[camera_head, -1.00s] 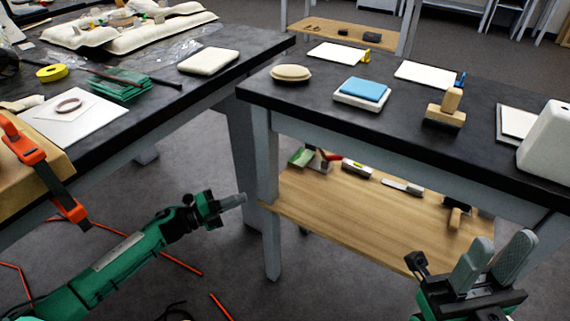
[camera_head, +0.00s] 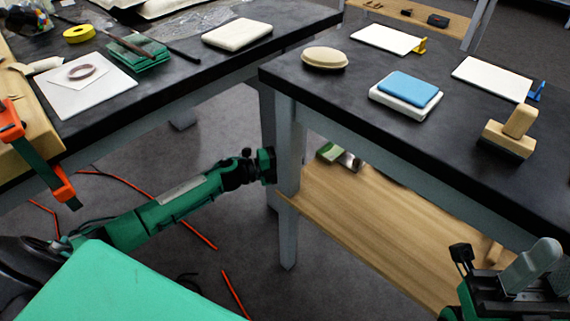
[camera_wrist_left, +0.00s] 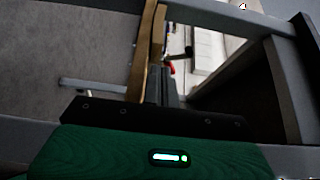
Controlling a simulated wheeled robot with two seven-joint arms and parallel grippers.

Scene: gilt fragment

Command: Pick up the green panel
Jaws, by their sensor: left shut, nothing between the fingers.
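Several thin dark green panels (camera_head: 146,56) lie in a small stack on the left black table, with a dark rod beside or across them. A smaller green piece (camera_head: 330,152) is on the wooden shelf under the right table, partly hidden by the tabletop. I cannot tell which is the task's panel. My left gripper (camera_head: 268,165) is low, by the front leg of the right table, shut and empty; its fingertips are hidden in the head view. My right gripper (camera_head: 532,267) is at the lower right, partly cut off, with no green panel near it.
The right table's grey leg (camera_head: 289,190) stands by my left gripper, with the wooden shelf (camera_head: 385,225) behind it. The right tabletop bears a blue pad (camera_head: 410,88), a cream oval (camera_head: 324,58) and a wooden block tool (camera_head: 511,132). An orange clamp (camera_head: 62,184) hangs at the left.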

